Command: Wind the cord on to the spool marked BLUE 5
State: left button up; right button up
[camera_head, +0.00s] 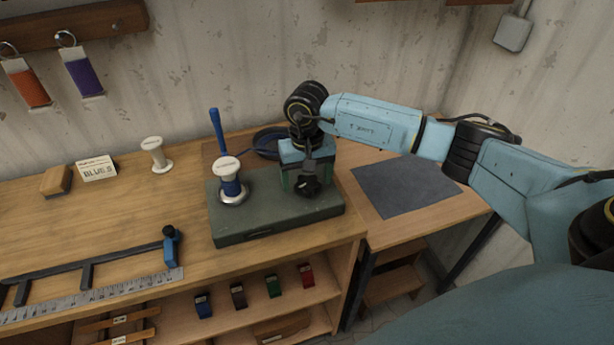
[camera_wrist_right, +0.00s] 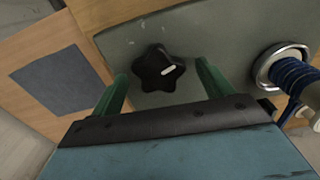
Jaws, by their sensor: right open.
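A white spool with blue cord around its middle (camera_head: 231,187) stands upright on the left part of a grey-green winder box (camera_head: 265,226). In the right wrist view the spool (camera_wrist_right: 293,78) sits at the right edge on a metal ring. A black star-shaped knob (camera_wrist_right: 158,70) with a white mark is on the box top. My right gripper (camera_wrist_right: 162,74) is open, its green fingers on either side of the knob with gaps showing. In the head view the gripper (camera_head: 306,182) is over the box's right part. A card reading BLUE 5 (camera_head: 97,168) stands on the bench. My left gripper is out of view.
Another white spool (camera_head: 157,154) stands bare behind the box, to the left. A blue upright rod (camera_head: 217,130) and a dark blue coil (camera_head: 269,142) are behind the box. A ruler (camera_head: 100,294) lies front left. A dark mat (camera_head: 405,187) lies flat on the right-hand table.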

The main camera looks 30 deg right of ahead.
jog(key=shift+f, duration=0.15)
jog(key=c, duration=1)
